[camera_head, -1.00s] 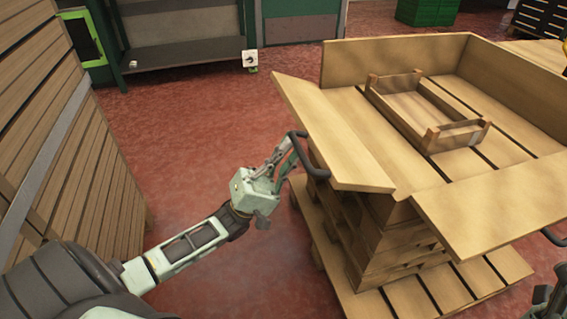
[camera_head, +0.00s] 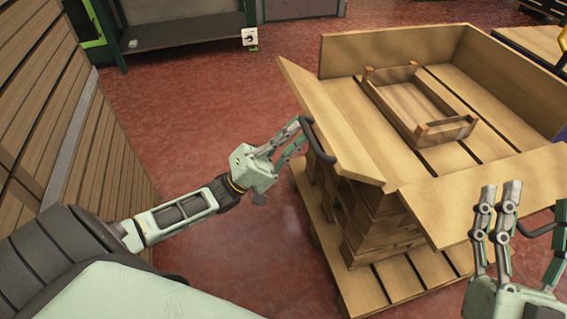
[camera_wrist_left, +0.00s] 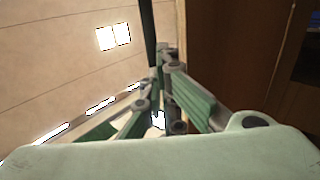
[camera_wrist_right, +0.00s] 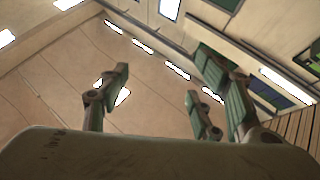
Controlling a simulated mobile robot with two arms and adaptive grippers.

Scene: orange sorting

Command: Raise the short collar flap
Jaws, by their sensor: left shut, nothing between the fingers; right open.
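The wooden collar on the pallet has a left flap (camera_head: 335,125) that leans outward at a slant. A dark bar handle (camera_head: 318,143) sits on its outer side. My left gripper (camera_head: 303,125) is at this handle, shut with nothing between its fingers; whether it touches the bar is unclear. In the left wrist view its fingers (camera_wrist_left: 165,100) are close together beside a dark bar (camera_wrist_left: 148,35), with a brown panel to the right. My right gripper (camera_head: 525,215) is open and empty, in front of the collar's front flap (camera_head: 440,205), which also leans outward.
A small wooden crate (camera_head: 385,97) stands on the slatted floor inside the collar. The back wall (camera_head: 390,50) and right wall (camera_head: 510,80) stand upright. A slatted wooden wall (camera_head: 40,90) is at the left. The red floor (camera_head: 190,130) between is clear.

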